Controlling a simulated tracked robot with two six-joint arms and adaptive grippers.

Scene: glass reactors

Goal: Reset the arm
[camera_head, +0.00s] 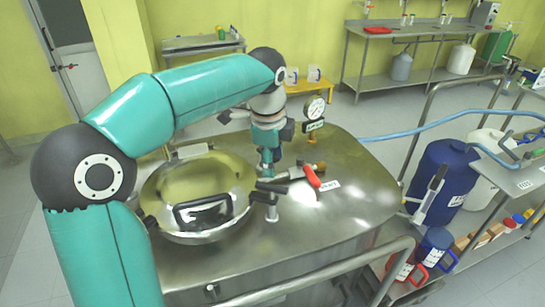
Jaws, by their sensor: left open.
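My left arm comes in from the left, arches over the steel vessel top and points down. My left gripper (268,168) is open at the end of it, low over the vessel top (350,205), between the round lid and a valve. The fingertips are small and partly merge with the fittings behind, so I cannot tell whether they touch anything. The valve's red handle (312,176) is just right of the gripper. The round lid (200,190) with a black-framed handle is shut, left of the gripper. My right gripper is not in view.
A pressure gauge (314,107) stands behind the gripper on the right. A steel rail (330,284) runs along the front. A blue drum (440,180) and a shelf stand right. A blue hose (430,125) crosses behind. Steel tables line the back wall.

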